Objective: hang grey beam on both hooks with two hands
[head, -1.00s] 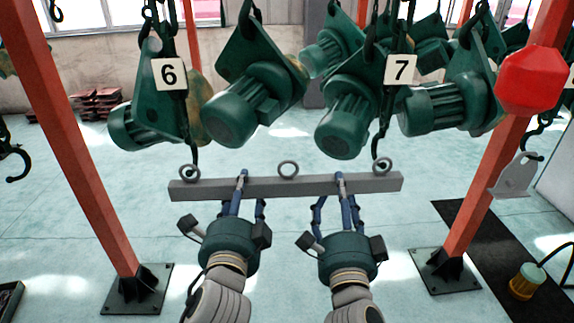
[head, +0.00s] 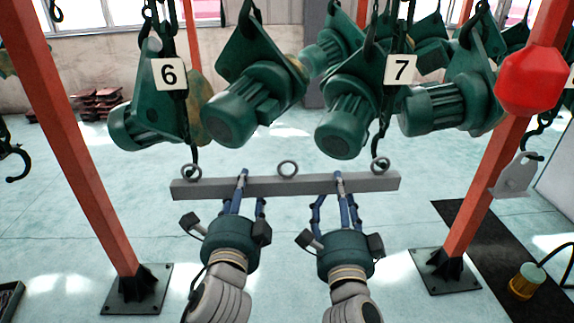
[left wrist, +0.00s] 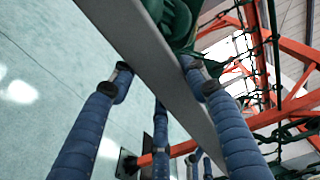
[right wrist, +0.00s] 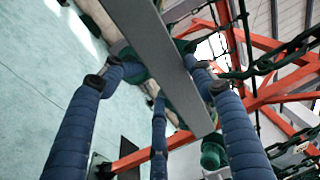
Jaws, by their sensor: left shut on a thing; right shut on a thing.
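The grey beam (head: 285,187) is held roughly level below the two hoists, with an eye ring near each end and one in the middle. The left ring (head: 190,171) is at the lower end of the hook under sign 6 (head: 194,154). The right ring (head: 380,165) overlaps the hook under sign 7 (head: 377,147); I cannot tell whether either hook is through its ring. My left gripper (head: 242,190) and right gripper (head: 340,189) are shut on the beam, left and right of the middle ring. The beam also runs between the fingers in the left wrist view (left wrist: 165,70) and right wrist view (right wrist: 165,60).
Green hoist motors (head: 237,113) hang just above and behind the beam. An orange post (head: 80,150) stands at the left, another (head: 480,190) at the right with a red block (head: 530,80). The floor below the beam is clear.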

